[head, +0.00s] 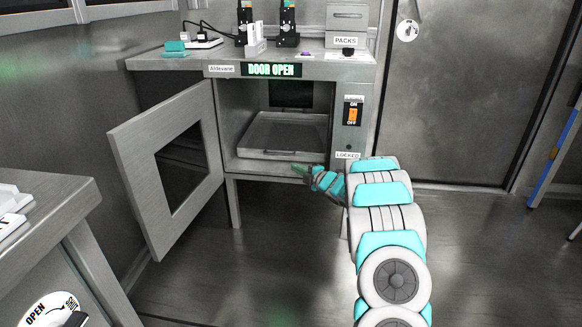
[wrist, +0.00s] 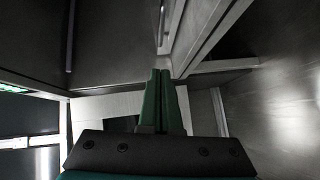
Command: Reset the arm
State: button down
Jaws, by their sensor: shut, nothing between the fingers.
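My arm reaches forward from the lower right of the head view. My gripper (head: 299,169) is just in front of the lower front edge of the open cabinet (head: 232,130). In the wrist view its two green fingers (wrist: 160,75) are together, with nothing between them. The cabinet's door (head: 128,150) is swung open to the left. A metal tray (head: 285,133) sits inside the cabinet.
A sign (head: 271,70) on the cabinet reads DOOR OPEN. An orange switch (head: 352,113) is on its right panel. Devices and a PACKS box (head: 346,23) stand on top. A counter (head: 50,205) is at the left. The floor (head: 245,265) between is clear.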

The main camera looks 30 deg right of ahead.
jog(key=shift+s+d, duration=0.1)
jog(key=shift+s, duration=0.3)
jog(key=shift+r, duration=0.15)
jog(key=s+a+r+m+g+h+p, duration=0.25)
jog(key=s+r+m+g+h, duration=0.45)
jog(key=s+r+m, duration=0.45)
jog(key=s+a+m+g+y+p, duration=0.1)
jog(key=s+a+m+g, duration=0.1)
jog(key=s+a, duration=0.7)
jog(key=s+a+r+m+g+y+p, duration=0.1)
jog(key=s+a+g, duration=0.4)
jog(key=s, duration=1.8)
jog(key=s+a+r+m+g+y+p, duration=0.1)
jog(key=s+a+m+g+p, duration=0.1)
jog(key=s+a, duration=1.1)
jog(key=s+m+g, duration=0.1)
jog(key=s+m, duration=0.1)
jog(key=s, duration=0.1)
jog(key=shift+s+r+g+y, duration=0.2)
jog(key=shift+s+g+y, duration=0.1)
jog(key=shift+s+g, duration=0.1)
